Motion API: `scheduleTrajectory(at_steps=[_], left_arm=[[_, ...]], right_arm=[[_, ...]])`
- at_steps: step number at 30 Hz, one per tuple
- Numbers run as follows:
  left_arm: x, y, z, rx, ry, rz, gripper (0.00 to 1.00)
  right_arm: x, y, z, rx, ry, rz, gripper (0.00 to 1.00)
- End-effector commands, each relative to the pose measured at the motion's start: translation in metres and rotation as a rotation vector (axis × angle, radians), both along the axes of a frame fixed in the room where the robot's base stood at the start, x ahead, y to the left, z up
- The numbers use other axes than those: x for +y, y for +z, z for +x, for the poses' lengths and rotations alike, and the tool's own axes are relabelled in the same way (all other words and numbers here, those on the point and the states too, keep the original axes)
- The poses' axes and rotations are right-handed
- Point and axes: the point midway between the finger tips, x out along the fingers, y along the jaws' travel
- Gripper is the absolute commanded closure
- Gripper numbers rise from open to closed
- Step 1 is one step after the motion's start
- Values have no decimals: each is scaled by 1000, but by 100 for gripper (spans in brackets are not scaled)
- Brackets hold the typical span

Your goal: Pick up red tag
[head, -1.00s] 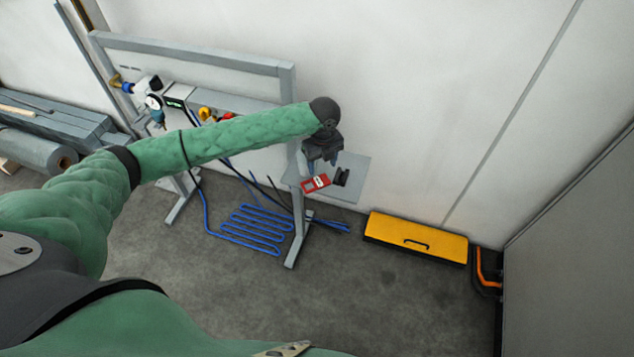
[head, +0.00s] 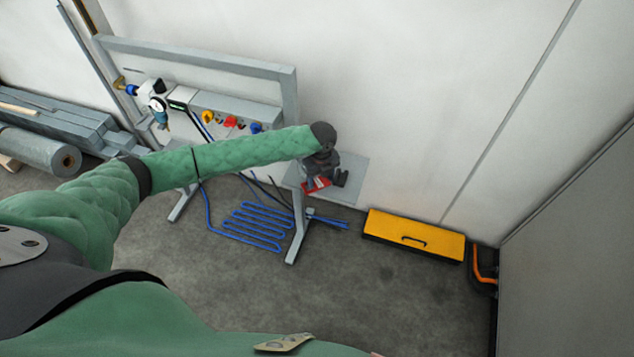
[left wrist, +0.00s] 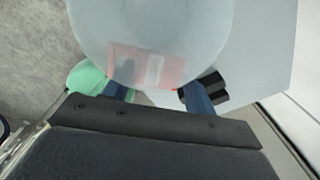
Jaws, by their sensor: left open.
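The red tag (head: 317,185) lies on the small grey shelf (head: 352,186) at the right end of the metal stand. It has a white label. In the left wrist view the tag (left wrist: 172,68) shows blurred behind a pale, rounded translucent shape that covers much of the picture. My left gripper (head: 311,181) is over the tag, and its dark wrist hides part of the tag in the head view. Its two blue fingers (left wrist: 157,95) are apart, with the tag showing beyond and between them; contact cannot be told. My right gripper is not in view.
A black holder (head: 342,178) stands on the shelf right beside the tag. The stand's panel carries a red knob (head: 230,122) and other fittings. Blue hose (head: 255,228) lies on the floor below. A yellow box (head: 414,236) sits against the wall to the right.

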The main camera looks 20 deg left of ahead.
Motion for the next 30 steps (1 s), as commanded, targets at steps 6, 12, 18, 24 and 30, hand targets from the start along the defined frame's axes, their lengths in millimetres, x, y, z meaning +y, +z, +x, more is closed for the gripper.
scheduleTrajectory(at_steps=[6,12,18,24,30], left_arm=[[0,0,0,0,0,0,44],[0,-1,0,0,0,0,44],[0,-2,0,1,0,1,72],[0,-2,0,1,0,1,75],[1,5,1,-1,0,1,75]], right_arm=[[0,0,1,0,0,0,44],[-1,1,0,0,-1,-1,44],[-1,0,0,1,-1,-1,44],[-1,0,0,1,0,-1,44],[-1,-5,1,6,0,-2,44]])
